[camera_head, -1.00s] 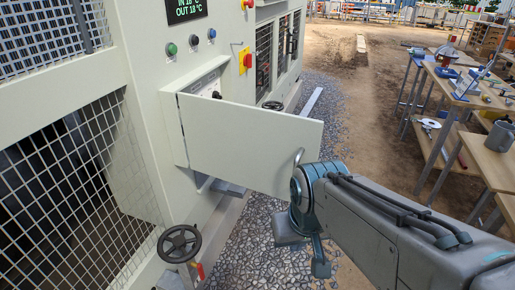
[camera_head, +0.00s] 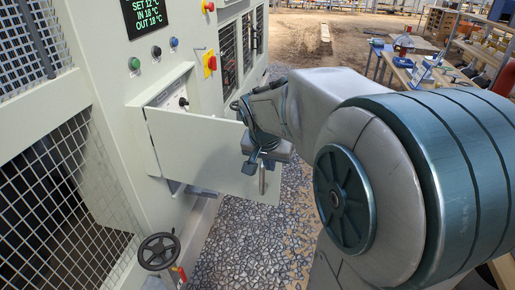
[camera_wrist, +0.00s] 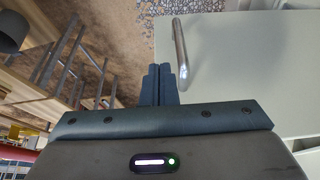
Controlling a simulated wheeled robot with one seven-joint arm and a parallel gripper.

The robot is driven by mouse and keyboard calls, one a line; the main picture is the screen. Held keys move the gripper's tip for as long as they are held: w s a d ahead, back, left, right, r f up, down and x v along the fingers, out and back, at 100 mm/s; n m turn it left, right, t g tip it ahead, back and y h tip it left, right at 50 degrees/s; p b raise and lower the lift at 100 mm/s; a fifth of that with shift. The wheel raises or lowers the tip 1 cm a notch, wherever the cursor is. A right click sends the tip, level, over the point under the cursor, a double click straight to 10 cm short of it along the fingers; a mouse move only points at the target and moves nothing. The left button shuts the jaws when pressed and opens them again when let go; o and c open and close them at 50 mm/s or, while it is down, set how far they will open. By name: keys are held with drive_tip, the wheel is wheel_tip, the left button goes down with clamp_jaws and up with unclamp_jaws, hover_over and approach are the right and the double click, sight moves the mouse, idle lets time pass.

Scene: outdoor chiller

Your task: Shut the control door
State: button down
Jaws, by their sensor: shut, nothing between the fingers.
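The control door (camera_head: 195,150) is a pale panel standing open, hinged at its left side on the control box (camera_head: 165,95) of the chiller. Its bar handle (camera_head: 262,178) is near the free edge. The door (camera_wrist: 235,75) and handle (camera_wrist: 181,50) also show in the wrist view. My gripper (camera_head: 252,163) is at the door's free end, overlapping its upper right corner in the head view. In the wrist view my gripper (camera_wrist: 162,72) has its fingers together and empty, close beside the handle; contact cannot be told.
The chiller front carries buttons, a red and yellow switch (camera_head: 210,63) and a mesh guard (camera_head: 50,200). A black handwheel (camera_head: 158,250) stands below the door. Workbenches (camera_head: 400,70) with tools are at the right. Gravel (camera_head: 240,240) lies clear beside the chiller.

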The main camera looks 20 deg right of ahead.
drive_tip(key=w+d+f+p, duration=0.2)
drive_tip(key=w+d+f, duration=0.1)
drive_tip(key=w+f, duration=0.1)
drive_tip(key=shift+w+d+f, duration=0.3)
drive_tip(key=shift+d+f, duration=0.1)
